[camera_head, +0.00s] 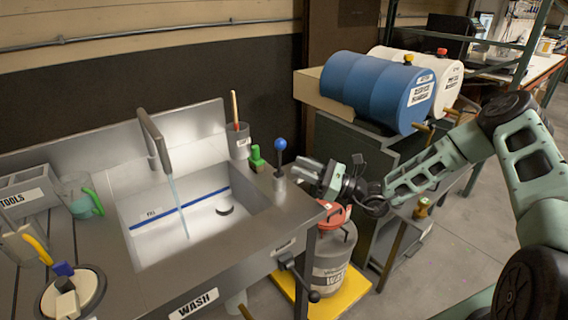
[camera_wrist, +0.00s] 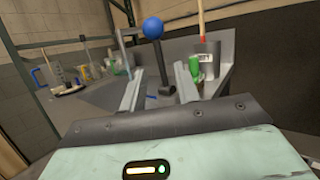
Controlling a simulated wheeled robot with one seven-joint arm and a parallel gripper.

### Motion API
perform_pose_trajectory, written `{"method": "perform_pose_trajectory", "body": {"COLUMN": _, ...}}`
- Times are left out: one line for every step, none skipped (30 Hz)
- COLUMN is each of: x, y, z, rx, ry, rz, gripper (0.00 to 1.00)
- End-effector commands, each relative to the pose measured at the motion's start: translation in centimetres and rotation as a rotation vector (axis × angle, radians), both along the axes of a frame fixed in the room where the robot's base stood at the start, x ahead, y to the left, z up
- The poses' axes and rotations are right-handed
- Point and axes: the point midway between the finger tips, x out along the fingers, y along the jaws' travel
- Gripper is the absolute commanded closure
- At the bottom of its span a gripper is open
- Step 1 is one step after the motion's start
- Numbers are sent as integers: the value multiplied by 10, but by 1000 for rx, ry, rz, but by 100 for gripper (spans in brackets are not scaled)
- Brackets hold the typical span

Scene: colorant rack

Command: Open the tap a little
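The tap's grey spout (camera_head: 152,138) arches over the sink (camera_head: 262,200). A thin pale-blue stream (camera_head: 178,205) runs from it into the basin. A dark lever with a blue ball knob (camera_head: 280,145) stands near upright on the sink's right rim. The knob also shows in the wrist view (camera_wrist: 153,28). My gripper (camera_head: 304,171) is just right of the lever, below knob height, pointing at it. In the wrist view its two fingers (camera_wrist: 158,72) are apart, with the lever stem showing between them. I see no contact; the exact depth is unclear.
A green bottle (camera_head: 257,158) and a grey cup with a wooden-handled tool (camera_head: 239,138) stand behind the lever. A waste can (camera_head: 332,260) is below my gripper. A blue drum (camera_head: 370,88) lies on a stand behind the arm. A black-knobbed handle (camera_head: 300,280) sticks out in front.

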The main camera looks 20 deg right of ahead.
Motion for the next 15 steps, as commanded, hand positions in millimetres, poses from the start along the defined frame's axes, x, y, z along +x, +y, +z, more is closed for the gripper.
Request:
{"method": "perform_pose_trajectory", "body": {"x": -7, "y": -11, "z": -7, "rx": -1, "ry": 2, "rz": -4, "gripper": 68}}
{"method": "perform_pose_trajectory", "body": {"x": -11, "y": -16, "z": -9, "rx": -1, "ry": 2, "rz": -3, "gripper": 68}}
{"method": "perform_pose_trajectory", "body": {"x": -17, "y": -23, "z": -11, "rx": -1, "ry": 1, "rz": -4, "gripper": 68}}
{"method": "perform_pose_trajectory", "body": {"x": -21, "y": -28, "z": -13, "rx": -2, "ry": 1, "rz": -3, "gripper": 68}}
{"method": "perform_pose_trajectory", "body": {"x": -24, "y": -33, "z": -15, "rx": -1, "ry": 1, "rz": -4, "gripper": 68}}
{"method": "perform_pose_trajectory", "body": {"x": -29, "y": -39, "z": -17, "rx": -1, "ry": 0, "rz": -3, "gripper": 68}}
{"method": "perform_pose_trajectory", "body": {"x": -32, "y": -43, "z": -18, "rx": 0, "ry": 1, "rz": -3, "gripper": 68}}
{"method": "perform_pose_trajectory", "body": {"x": -35, "y": -47, "z": -19, "rx": 0, "ry": 1, "rz": -4, "gripper": 68}}
{"method": "perform_pose_trajectory", "body": {"x": -38, "y": -51, "z": -21, "rx": -1, "ry": 0, "rz": -2, "gripper": 68}}
{"method": "perform_pose_trajectory", "body": {"x": -40, "y": -54, "z": -22, "rx": -1, "ry": 0, "rz": -2, "gripper": 68}}
{"method": "perform_pose_trajectory", "body": {"x": -43, "y": -57, "z": -23, "rx": -2, "ry": 1, "rz": -2, "gripper": 68}}
{"method": "perform_pose_trajectory", "body": {"x": -45, "y": -59, "z": -24, "rx": -2, "ry": 1, "rz": -2, "gripper": 68}}
{"method": "perform_pose_trajectory", "body": {"x": -47, "y": -61, "z": -24, "rx": -1, "ry": 0, "rz": -1, "gripper": 68}}
{"method": "perform_pose_trajectory", "body": {"x": -48, "y": -62, "z": -25, "rx": -1, "ry": 0, "rz": 0, "gripper": 68}}
{"method": "perform_pose_trajectory", "body": {"x": -49, "y": -64, "z": -25, "rx": -1, "ry": 1, "rz": 0, "gripper": 68}}
